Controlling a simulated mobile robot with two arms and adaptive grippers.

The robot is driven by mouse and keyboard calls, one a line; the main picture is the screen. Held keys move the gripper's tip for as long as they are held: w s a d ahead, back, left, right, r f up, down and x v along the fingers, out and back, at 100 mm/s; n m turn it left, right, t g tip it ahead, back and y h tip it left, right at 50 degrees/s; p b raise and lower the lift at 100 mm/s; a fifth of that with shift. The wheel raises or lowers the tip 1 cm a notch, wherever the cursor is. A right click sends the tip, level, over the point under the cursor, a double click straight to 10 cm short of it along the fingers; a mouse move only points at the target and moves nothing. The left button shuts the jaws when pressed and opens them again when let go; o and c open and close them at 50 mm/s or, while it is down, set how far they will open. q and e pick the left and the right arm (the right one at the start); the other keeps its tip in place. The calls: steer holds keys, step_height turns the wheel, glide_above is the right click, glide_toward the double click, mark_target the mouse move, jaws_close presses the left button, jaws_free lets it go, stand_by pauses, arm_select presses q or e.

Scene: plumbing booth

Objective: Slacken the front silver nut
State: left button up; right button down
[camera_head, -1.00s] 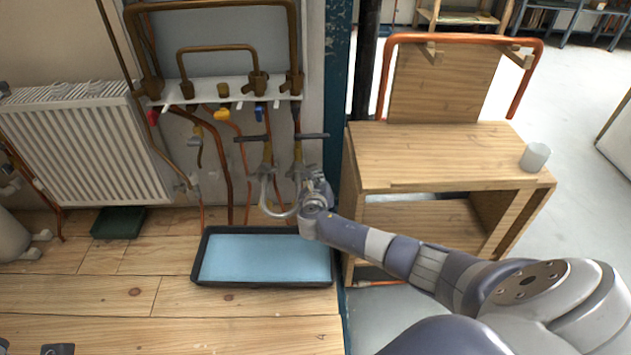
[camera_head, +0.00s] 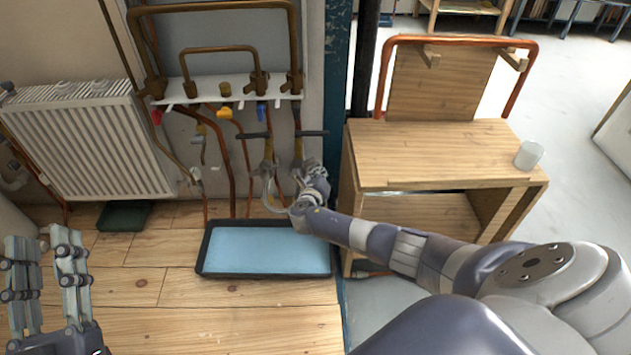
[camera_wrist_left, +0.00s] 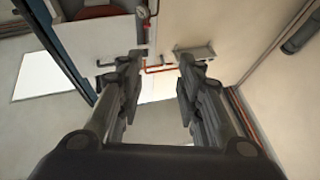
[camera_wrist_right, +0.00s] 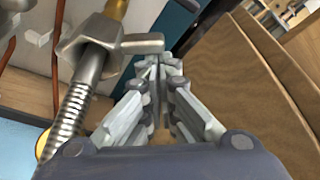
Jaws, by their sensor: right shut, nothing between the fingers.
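A silver winged nut (camera_wrist_right: 108,38) sits atop a braided hose in the right wrist view, below a brass fitting. In the head view two silver fittings hang side by side under the pipes, the left one (camera_head: 268,168) and the right one (camera_head: 298,168); I cannot tell which is the front nut. My right gripper (camera_wrist_right: 160,64) is shut and empty, its fingertips just beside the nut's right wing; touching is unclear. It also shows beside the right fitting in the head view (camera_head: 308,168). My left gripper (camera_head: 44,240) is open and empty, over the floor at lower left.
A black tray with a blue inside (camera_head: 265,250) lies under the pipes. A wooden cabinet (camera_head: 440,155) with a cup (camera_head: 528,155) stands to the right. The wooden floor in front is clear.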

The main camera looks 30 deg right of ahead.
arm_select(q)
steer(key=shift+w+f, duration=0.15)
steer(key=shift+f, duration=0.25)
